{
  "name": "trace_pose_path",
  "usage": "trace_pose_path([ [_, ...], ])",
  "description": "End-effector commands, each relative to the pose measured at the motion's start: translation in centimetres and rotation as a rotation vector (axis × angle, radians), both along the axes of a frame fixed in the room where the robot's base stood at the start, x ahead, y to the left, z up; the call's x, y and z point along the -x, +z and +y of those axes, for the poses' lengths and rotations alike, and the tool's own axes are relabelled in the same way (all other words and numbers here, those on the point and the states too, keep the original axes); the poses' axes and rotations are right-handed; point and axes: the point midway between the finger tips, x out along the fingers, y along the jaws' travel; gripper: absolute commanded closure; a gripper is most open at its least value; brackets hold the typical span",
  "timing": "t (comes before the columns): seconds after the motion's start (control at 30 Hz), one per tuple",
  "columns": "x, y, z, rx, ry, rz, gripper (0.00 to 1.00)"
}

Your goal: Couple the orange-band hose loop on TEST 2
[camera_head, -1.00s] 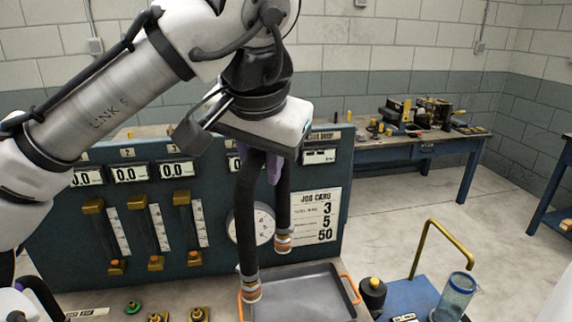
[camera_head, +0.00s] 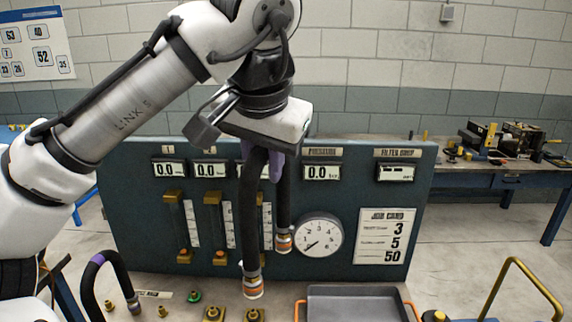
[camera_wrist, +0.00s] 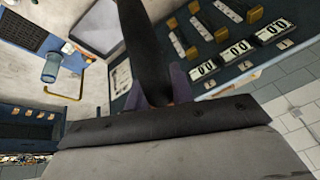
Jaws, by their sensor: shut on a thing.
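The black hose loop (camera_head: 249,215) hangs from my gripper (camera_head: 275,165), its two legs pointing down. Each leg ends in a metal fitting with an orange band; the left end (camera_head: 252,287) hangs lower in the picture than the right end (camera_head: 284,242). The purple fingers are shut on the hose, which also fills the top middle of the wrist view (camera_wrist: 145,45). Two brass fittings, a left one (camera_head: 213,314) and a right one (camera_head: 254,315), stand on the bench below the loop, cut by the frame's lower edge. I cannot read a TEST 2 label.
A blue panel (camera_head: 345,170) with displays, flow tubes and a round gauge (camera_head: 318,237) stands behind the loop. A grey tray with orange handles (camera_head: 355,302) is to the right. A purple-banded hose (camera_head: 88,285), a green-topped fitting (camera_head: 194,296) and small brass fittings are left.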

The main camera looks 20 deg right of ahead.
Motion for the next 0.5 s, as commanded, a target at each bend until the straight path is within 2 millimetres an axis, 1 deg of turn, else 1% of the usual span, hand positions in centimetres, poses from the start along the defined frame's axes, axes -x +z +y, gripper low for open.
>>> trace_pose_path([
  [0.03,-0.4,0.0,0.5,0.001,0.016,-0.001,1.0],
  [0.5,-3.5,0.1,4.6,0.002,0.138,-0.001,1.0],
])
